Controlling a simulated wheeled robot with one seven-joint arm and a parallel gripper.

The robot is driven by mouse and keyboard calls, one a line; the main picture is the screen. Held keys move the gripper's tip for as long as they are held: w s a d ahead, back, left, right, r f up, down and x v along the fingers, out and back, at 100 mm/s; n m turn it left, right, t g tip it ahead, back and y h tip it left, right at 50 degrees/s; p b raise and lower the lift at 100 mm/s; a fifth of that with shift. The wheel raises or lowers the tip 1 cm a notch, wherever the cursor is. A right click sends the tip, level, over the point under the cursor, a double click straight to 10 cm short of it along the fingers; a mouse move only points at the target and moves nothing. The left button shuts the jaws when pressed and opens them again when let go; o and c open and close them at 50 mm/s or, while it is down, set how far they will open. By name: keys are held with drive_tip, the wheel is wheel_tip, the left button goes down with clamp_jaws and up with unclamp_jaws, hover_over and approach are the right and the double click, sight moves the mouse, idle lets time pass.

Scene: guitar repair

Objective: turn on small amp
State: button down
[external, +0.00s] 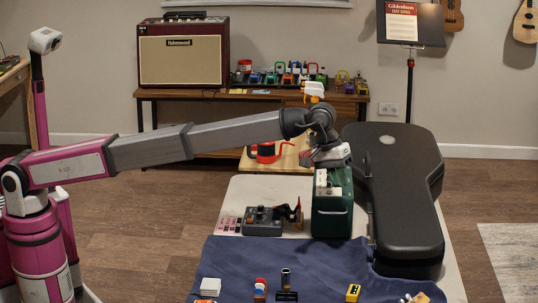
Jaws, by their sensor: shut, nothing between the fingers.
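A small green amp (332,218) stands upright on the light table, with a pale panel (327,181) on its upper part. My gripper (309,158) is at the end of the outstretched arm, just above the amp's top at its back left. It is shut and empty. The fingertips are small and partly lost against the wrist, and I cannot tell whether they touch the amp. The switch and any power light are too small to make out.
A black guitar case (397,190) lies close on the amp's right. A grey pedal-like box (263,221) sits to its left. A blue cloth (230,262) with small items lies in front. A large amp (183,55) stands on the back bench.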

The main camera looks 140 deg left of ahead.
drive_tip(key=s+a+r+n+g, duration=0.1)
drive_tip(key=s+a+r+n, duration=0.2)
drive_tip(key=s+a, duration=0.95)
drive_tip(key=s+a+r+n+g, duration=0.1)
drive_tip(key=s+a+r+n, duration=0.15)
drive_tip(key=s+a, duration=1)
drive_tip(key=shift+n, duration=0.35)
drive_tip(key=f, duration=0.8)
drive_tip(key=s+d+f, duration=0.1)
drive_tip(key=f, duration=0.3)
drive_tip(key=shift+f, duration=0.2)
drive_tip(key=shift+a+f, duration=0.1)
drive_tip(key=shift+f, duration=0.65)
